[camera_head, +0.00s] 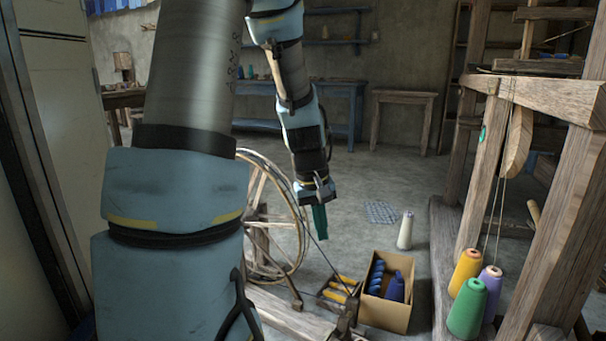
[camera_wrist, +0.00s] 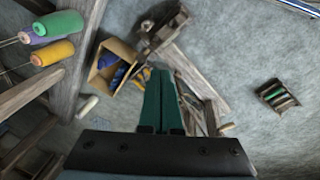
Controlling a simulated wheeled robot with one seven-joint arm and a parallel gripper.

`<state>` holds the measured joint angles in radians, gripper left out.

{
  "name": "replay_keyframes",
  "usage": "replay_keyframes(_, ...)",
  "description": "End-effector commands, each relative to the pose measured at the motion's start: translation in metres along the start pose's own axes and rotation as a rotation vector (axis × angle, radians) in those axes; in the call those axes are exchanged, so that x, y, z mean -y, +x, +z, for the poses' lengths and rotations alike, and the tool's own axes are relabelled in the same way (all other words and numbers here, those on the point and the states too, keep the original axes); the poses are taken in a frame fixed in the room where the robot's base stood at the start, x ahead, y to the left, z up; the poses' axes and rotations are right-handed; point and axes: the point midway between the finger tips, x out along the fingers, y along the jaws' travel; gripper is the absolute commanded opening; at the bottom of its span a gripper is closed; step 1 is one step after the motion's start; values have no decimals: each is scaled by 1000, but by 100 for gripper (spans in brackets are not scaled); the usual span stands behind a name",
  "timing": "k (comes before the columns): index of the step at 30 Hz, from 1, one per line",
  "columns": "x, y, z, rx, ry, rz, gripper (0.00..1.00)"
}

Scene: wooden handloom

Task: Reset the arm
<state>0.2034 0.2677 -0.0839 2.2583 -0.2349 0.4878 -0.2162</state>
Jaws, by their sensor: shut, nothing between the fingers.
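My arm reaches down from the top of the head view. My gripper (camera_head: 320,222) hangs above the floor beside a spinning wheel, with its green fingers pointing down. In the wrist view my gripper (camera_wrist: 162,75) shows its two green fingers side by side, shut with nothing between them. The fingers are apart from the things on the floor below.
A cardboard box (camera_head: 372,312) with blue spools stands right of the spinning wheel (camera_head: 303,225). A pale cone (camera_head: 405,232) stands behind it. Green (camera_head: 466,310), yellow (camera_head: 465,270) and purple (camera_head: 491,290) cones stand by the wooden loom (camera_head: 470,180). Open floor lies behind.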

Motion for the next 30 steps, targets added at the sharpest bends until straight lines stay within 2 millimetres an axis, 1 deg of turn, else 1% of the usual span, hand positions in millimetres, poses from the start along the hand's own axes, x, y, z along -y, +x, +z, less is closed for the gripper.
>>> replay_keyframes(1,23,-9,11,-14,36,-27,0)
replay_keyframes(3,50,-18,25,-28,90,-61,0)
replay_keyframes(6,82,-27,46,-39,158,-103,0)
replay_keyframes(10,118,-37,75,-46,242,-149,0)
replay_keyframes(12,113,-56,72,-45,249,-149,0)
replay_keyframes(17,107,-86,69,-43,247,-148,0)
replay_keyframes(20,103,-107,68,-43,246,-148,0)
replay_keyframes(23,98,-134,65,-43,245,-148,0)
replay_keyframes(30,84,-209,60,-43,244,-148,0)
